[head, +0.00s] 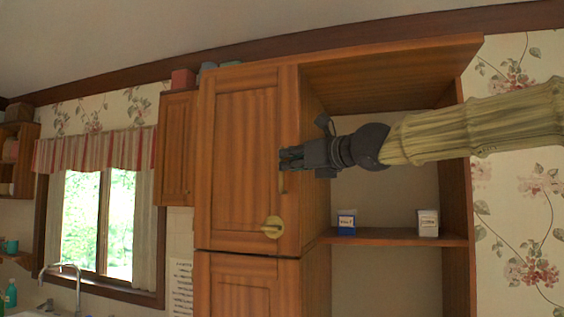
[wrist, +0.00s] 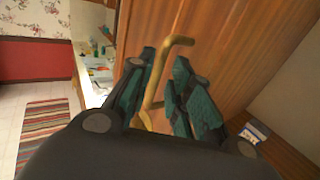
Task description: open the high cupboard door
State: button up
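The high cupboard door (head: 246,150) is a wooden panel at the upper middle of the head view and looks shut. My gripper (head: 283,158) is at its right edge, over a handle whose lower end (head: 283,184) shows just below the fingers. In the wrist view the handle (wrist: 180,41) is a bent brass bar in front of the wood. It runs down between the two dark green fingertips of my gripper (wrist: 165,72). The fingers stand apart with a narrow gap; whether they touch the bar is unclear.
A round brass lever (head: 272,227) sits low on the same door. A lower door (head: 245,285) is beneath it. Open shelves to the right hold a blue-and-white box (head: 346,222) and a white box (head: 428,223). A smaller wall cupboard (head: 175,148) is on the left.

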aim_at(281, 189)
jog(key=shift+p+x, duration=0.45)
jog(key=shift+x, duration=1.8)
grip_shut()
